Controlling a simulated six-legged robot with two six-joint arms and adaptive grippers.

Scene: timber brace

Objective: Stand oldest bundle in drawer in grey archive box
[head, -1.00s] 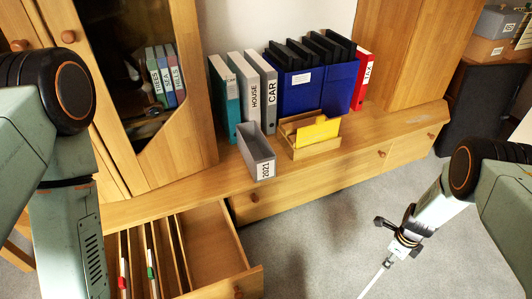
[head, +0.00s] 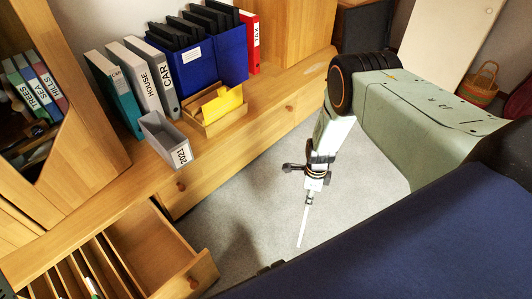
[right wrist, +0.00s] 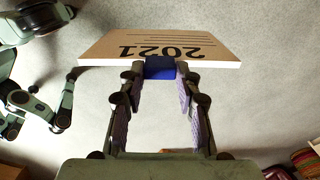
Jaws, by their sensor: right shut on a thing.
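My right gripper (head: 313,184) is shut on a brown bundle marked 2021 (right wrist: 190,47). In the right wrist view the fingers (right wrist: 160,72) meet at a blue piece on the bundle's near edge. In the head view the bundle (head: 303,226) shows as a thin pale strip, nearly edge-on, hanging below the gripper over the floor. The grey archive box (head: 165,138), labelled 2021, stands open-topped on the low cabinet and looks empty. The open drawer (head: 190,278) at the lower left has wooden dividers and a green tab in a slot. My left gripper is out of view.
Beside the grey box stand upright binders (head: 145,75) and a wooden tray (head: 215,122) with a yellow folder. A blue holder (head: 220,55) with dark files and a red TAX binder (head: 252,42) stand behind. Clear carpet (head: 240,215) lies between cabinet and right arm.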

